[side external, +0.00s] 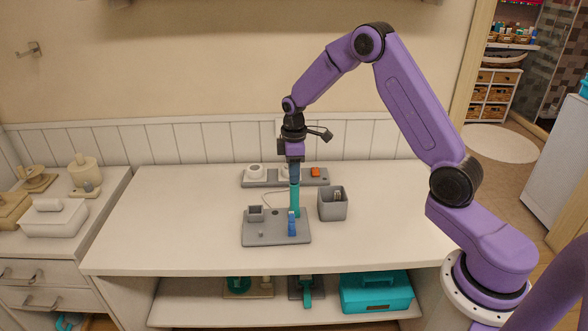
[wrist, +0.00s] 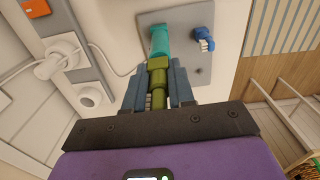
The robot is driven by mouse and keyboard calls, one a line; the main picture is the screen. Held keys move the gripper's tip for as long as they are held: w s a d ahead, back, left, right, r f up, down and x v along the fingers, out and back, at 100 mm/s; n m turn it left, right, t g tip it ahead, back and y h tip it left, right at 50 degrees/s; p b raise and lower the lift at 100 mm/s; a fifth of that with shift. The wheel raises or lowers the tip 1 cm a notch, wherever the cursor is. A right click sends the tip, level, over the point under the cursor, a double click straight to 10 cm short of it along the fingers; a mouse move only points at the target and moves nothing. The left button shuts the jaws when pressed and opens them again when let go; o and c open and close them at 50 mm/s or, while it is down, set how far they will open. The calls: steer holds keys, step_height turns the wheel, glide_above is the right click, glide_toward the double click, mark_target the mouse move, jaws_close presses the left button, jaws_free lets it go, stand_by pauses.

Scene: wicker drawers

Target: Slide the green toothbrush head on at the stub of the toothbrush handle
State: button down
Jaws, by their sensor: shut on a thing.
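My gripper (side external: 294,181) points down over the grey stand plate (side external: 262,238). In the wrist view, my gripper (wrist: 158,82) has its two blue-grey fingers closed on the green toothbrush head (wrist: 157,76). The teal toothbrush handle (side external: 295,203) stands upright on the plate, directly under my gripper. In the wrist view the handle (wrist: 160,41) lies in line with the green head, and their ends appear to meet. The stub is hidden, so I cannot tell how far the head sits on it. The green head cannot be made out in the side view.
A blue brush head (side external: 291,226) stands on the plate before the handle; a small square holder (side external: 256,213) is at its left. A grey cup (side external: 333,207) stands right. A power strip (side external: 317,180) with white plugs lies behind. The counter's left is clear.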

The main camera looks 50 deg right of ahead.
steer(key=shift+f, duration=0.5)
steer(key=c, duration=0.9)
jaws_free()
step_height(320, 180, up, 18)
steer(key=shift+f, duration=0.25)
steer(key=shift+a, duration=0.1)
